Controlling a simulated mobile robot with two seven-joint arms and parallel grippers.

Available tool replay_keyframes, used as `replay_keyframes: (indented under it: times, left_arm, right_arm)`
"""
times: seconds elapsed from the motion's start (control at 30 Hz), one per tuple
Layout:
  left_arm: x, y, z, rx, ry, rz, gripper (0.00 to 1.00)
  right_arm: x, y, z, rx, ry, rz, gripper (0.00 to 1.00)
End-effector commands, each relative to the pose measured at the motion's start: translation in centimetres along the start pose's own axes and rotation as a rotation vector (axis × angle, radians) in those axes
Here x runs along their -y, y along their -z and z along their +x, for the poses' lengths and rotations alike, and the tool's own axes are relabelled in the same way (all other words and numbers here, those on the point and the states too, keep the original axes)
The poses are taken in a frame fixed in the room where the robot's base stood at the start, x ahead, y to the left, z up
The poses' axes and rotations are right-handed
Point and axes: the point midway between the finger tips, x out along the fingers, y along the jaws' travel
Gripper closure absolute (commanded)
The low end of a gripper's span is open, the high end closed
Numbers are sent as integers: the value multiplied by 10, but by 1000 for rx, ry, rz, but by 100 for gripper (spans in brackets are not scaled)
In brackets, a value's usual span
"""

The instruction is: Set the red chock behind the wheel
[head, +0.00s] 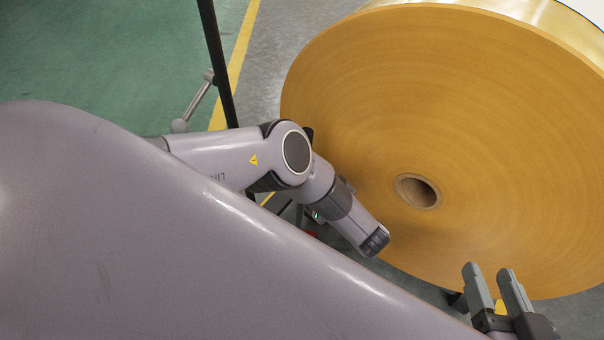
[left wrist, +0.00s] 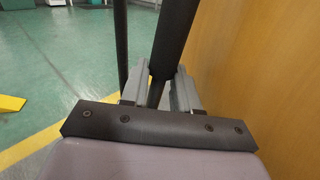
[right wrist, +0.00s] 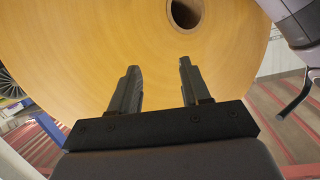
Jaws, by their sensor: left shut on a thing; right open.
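A small red patch (head: 310,234) shows low beside my left arm in the head view; most of it is hidden, and I cannot tell whether it is the chock. I cannot make out a wheel. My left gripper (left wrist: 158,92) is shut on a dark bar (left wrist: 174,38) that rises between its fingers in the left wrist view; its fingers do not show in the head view. My right gripper (head: 497,287) is open and empty in front of the roll's lower edge; it also shows in the right wrist view (right wrist: 158,82).
A large tan tape roll (head: 455,110) with a hollow core (head: 417,191) fills the right side. A thin black pole (head: 217,65) with a grey lever (head: 197,100) stands left of it. Green floor (head: 120,50) with a yellow line (head: 236,65) lies open at upper left.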

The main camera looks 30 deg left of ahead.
Motion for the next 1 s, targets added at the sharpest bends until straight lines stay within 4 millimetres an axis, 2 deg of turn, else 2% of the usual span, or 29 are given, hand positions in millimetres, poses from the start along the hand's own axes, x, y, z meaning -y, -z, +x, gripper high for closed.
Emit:
replay_keyframes:
  times: [0.03,0.23,0.73,1.0]
  left_arm:
    - [4,7,1,-13,5,-7,100]
    - [11,6,4,-15,1,-3,100]
    - [12,8,5,-18,-1,4,100]
    - [23,7,12,-13,-5,5,100]
  right_arm:
    - [-1,-6,-2,-3,-4,-14,53]
    - [-4,-5,-7,-23,-17,-56,53]
    - [-5,-5,-9,-27,-18,-66,53]
    - [-9,-7,-8,-51,-36,-99,53]
